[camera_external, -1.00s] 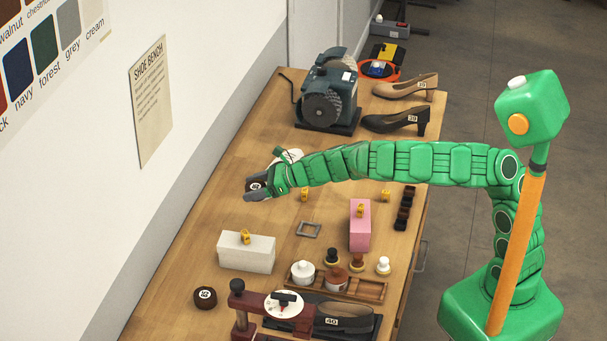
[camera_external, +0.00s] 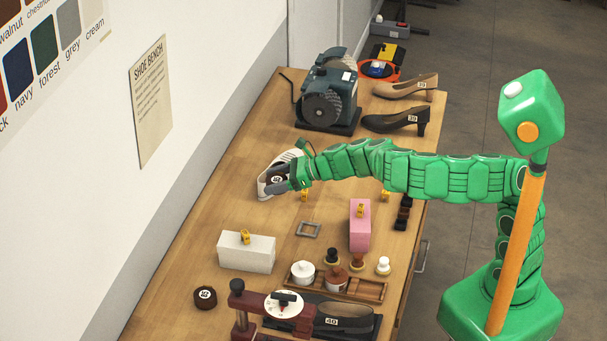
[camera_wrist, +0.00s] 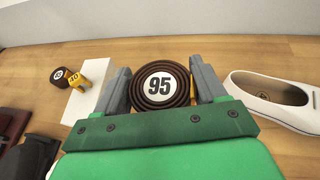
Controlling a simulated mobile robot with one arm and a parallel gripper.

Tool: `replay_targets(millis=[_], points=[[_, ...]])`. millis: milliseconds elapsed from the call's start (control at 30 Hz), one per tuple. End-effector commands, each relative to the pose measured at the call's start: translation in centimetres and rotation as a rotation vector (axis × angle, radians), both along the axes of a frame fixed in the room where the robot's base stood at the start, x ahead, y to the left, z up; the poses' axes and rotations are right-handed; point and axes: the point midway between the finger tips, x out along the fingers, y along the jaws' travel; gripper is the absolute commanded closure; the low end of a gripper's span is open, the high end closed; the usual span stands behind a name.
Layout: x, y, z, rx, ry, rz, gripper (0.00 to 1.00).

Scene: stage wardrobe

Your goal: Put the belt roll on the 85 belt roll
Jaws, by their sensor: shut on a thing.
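My gripper (camera_external: 276,183) is shut on a dark brown belt roll (camera_wrist: 139,98), whose white label reads 95 in the wrist view. The roll sits between the two grey fingers, label towards the wrist camera. In the external view the held roll (camera_external: 277,176) shows in front of a white shoe, above the bench. The other brown belt roll, the 85 belt roll (camera_external: 205,299), lies flat on the bench at the near left, label up, well apart from my gripper. It also shows small at the left of the wrist view (camera_wrist: 58,75); its number is hard to read.
The white shoe (camera_external: 264,184) is beside my gripper. A white block (camera_external: 246,257) with a yellow tag stands between my gripper and the 85 roll. A dark red clamp device (camera_external: 243,318) stands just right of that roll. The bench's left strip (camera_external: 205,230) is clear.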

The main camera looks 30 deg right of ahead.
Motion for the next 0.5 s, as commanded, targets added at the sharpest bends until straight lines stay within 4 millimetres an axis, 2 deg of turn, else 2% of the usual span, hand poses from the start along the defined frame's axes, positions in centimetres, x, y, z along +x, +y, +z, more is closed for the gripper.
replay_targets(millis=[67, 333, 500], points=[[0.0, 0.0, 1.3, 0.001, -0.006, 0.001, 0.63], [0.0, -0.1, 3.4, -0.001, -0.002, 0.0, 0.63], [-0.9, 2.5, 2.7, -0.001, 0.002, 0.03, 0.63]])
